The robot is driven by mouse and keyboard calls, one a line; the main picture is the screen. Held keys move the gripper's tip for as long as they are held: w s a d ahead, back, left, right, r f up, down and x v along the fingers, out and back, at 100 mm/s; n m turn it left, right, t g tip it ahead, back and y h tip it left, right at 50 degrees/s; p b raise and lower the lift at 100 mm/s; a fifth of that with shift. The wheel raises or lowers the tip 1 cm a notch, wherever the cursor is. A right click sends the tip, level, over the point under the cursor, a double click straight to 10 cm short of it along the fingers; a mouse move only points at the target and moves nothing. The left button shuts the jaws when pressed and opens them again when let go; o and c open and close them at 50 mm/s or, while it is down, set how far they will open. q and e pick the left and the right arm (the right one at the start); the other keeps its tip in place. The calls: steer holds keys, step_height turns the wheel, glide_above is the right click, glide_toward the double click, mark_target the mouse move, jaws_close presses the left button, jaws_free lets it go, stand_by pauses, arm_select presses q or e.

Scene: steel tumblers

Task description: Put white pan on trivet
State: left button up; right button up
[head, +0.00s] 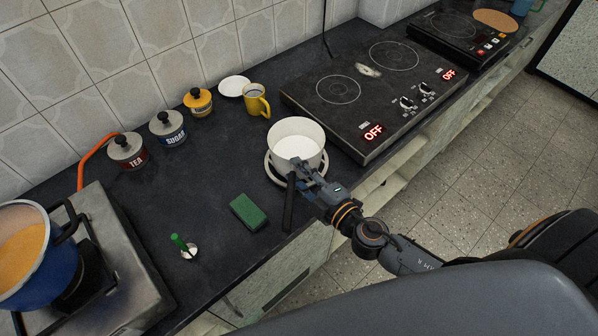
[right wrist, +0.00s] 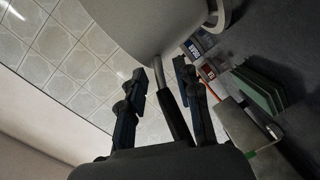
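The white pan (head: 297,136) is upright over the round pale trivet (head: 270,167) near the counter's front edge. The trivet's rim shows at the left below the pan, and the pan looks seated on it. The pan's dark handle (head: 289,203) points toward the front edge. My right gripper (head: 300,178) is at the handle, close to the pan wall. In the right wrist view, the handle (right wrist: 173,112) runs between two spread fingers, with gaps on both sides. The pan's underside (right wrist: 150,22) fills the top there. My left gripper is not in view.
A black cooktop (head: 345,85) stands right of the pan. A green sponge (head: 249,212) and a green-handled tool (head: 184,246) lie to the left. A yellow mug (head: 256,101) and canisters (head: 168,128) stand behind. A blue pot (head: 30,255) is on the left stove.

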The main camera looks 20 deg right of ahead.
steer(key=shift+r, duration=0.1)
steer(key=b+v, duration=0.6)
steer(key=v, duration=0.6)
steer(key=s+d+f+m+g+h, duration=0.2)
steer(key=d+f+m, duration=0.1)
steer(key=f, duration=0.9)
steer(key=s+d+f+m+g+h, duration=0.2)
steer(key=d+f+m+g, duration=0.1)
steer(key=f, duration=0.9)
steer(key=s+d+f+m+g+h, duration=0.2)
steer(key=d+f+m, duration=0.1)
steer(key=f, duration=0.9)
steer(key=s+a+f+m+g, duration=0.2)
steer(key=s+f+g, duration=0.2)
steer(key=s+f, duration=0.5)
steer(key=s+a+f+m+g, duration=0.3)
steer(key=s+f, duration=0.7)
steer(key=s, duration=0.1)
steer(key=shift+s+a+m+g+y, duration=0.2)
steer(key=shift+s+m+g+y, duration=0.1)
steer(key=shift+s+g+y, duration=0.1)
